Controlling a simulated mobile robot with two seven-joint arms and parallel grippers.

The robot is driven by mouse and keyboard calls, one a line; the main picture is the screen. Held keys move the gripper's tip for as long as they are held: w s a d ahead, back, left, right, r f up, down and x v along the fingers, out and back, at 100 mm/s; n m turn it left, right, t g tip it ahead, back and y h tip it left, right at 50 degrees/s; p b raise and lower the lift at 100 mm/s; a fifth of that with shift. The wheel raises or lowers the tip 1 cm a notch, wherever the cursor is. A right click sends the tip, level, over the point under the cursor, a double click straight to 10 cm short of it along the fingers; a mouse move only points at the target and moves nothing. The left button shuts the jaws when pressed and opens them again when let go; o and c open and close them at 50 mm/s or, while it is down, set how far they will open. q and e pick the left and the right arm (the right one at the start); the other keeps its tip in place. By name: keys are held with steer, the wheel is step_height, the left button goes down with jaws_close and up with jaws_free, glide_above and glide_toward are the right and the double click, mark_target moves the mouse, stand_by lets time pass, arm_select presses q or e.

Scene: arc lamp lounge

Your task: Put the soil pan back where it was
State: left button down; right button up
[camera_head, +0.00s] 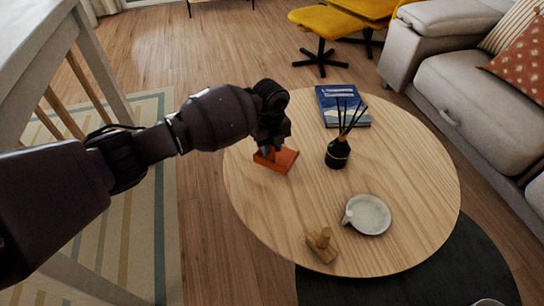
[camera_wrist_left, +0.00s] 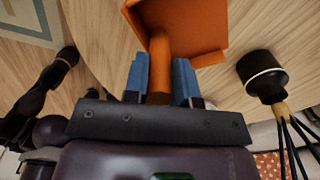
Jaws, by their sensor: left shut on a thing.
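The soil pan (camera_head: 284,161) is an orange scoop with a flat tray and a round handle, at the left edge of the round wooden table (camera_head: 400,160) in the head view. My left gripper (camera_head: 268,148) is above its handle. In the left wrist view, the blue fingertips (camera_wrist_left: 160,80) are shut on the handle from both sides, and the pan's tray (camera_wrist_left: 200,25) reaches away from them. I cannot tell whether the pan touches the tabletop or is just above it. My right gripper is not in view.
A black reed diffuser (camera_head: 338,154) stands right of the pan, also in the left wrist view (camera_wrist_left: 262,75). A blue book (camera_head: 342,106) lies behind it. A pale spouted dish (camera_head: 370,215) and a small wooden tool (camera_head: 322,246) are near the front. The table's right side is clear.

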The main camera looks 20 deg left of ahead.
mark_target(271, 156)
arm_select(q)
step_height(271, 156, down, 4)
steer(key=shift+f+b, duration=0.1)
steer(key=shift+b, duration=0.7)
steer(key=shift+f, duration=0.15)
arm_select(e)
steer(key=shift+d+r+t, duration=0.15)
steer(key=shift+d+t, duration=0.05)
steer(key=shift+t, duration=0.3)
arm_select(q)
steer(key=shift+r, duration=0.2)
steer(key=shift+f, duration=0.2)
steer(key=c, duration=0.9)
jaws_free()
steer(key=shift+c, duration=0.2)
